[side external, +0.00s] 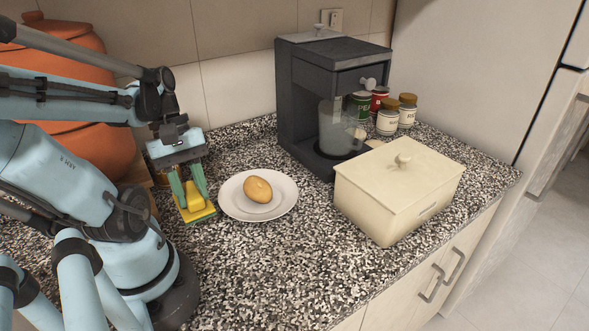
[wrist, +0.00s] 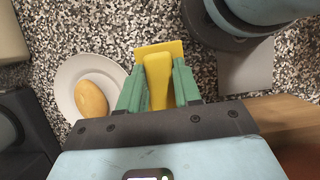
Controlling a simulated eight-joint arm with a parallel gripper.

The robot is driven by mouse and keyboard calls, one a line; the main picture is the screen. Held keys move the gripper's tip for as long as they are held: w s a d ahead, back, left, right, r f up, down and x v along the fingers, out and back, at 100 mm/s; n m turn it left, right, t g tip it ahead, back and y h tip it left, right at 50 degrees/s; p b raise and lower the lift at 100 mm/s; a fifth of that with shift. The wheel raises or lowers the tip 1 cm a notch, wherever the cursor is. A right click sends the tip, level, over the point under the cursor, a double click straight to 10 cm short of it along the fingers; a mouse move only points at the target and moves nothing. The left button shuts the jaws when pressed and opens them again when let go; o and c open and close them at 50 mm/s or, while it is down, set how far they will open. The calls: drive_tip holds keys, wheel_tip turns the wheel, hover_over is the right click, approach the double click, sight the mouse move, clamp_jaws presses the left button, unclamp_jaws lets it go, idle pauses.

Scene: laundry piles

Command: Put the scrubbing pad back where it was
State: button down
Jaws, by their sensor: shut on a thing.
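The scrubbing pad (side external: 196,204) is yellow with a raised yellow grip and a green layer along its lower edge. My gripper (side external: 194,190) is shut on its raised grip, to the left of the plate. The pad is at or just above the speckled counter; I cannot tell if it touches. In the wrist view the pad (wrist: 158,65) sits between my green fingers (wrist: 158,88), its flat yellow part showing beyond the fingertips.
A white plate (side external: 232,205) with a potato (side external: 257,189) is close to the right of the pad. A coffee machine (side external: 300,105), several jars (side external: 387,121) and a cream lidded box (side external: 385,205) stand farther right. An orange pot (side external: 75,70) is behind my arm. The front counter is clear.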

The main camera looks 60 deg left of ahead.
drive_tip(key=shift+f, duration=3.95)
drive_tip(key=shift+f, duration=0.15)
drive_tip(key=c, duration=0.8)
unclamp_jaws()
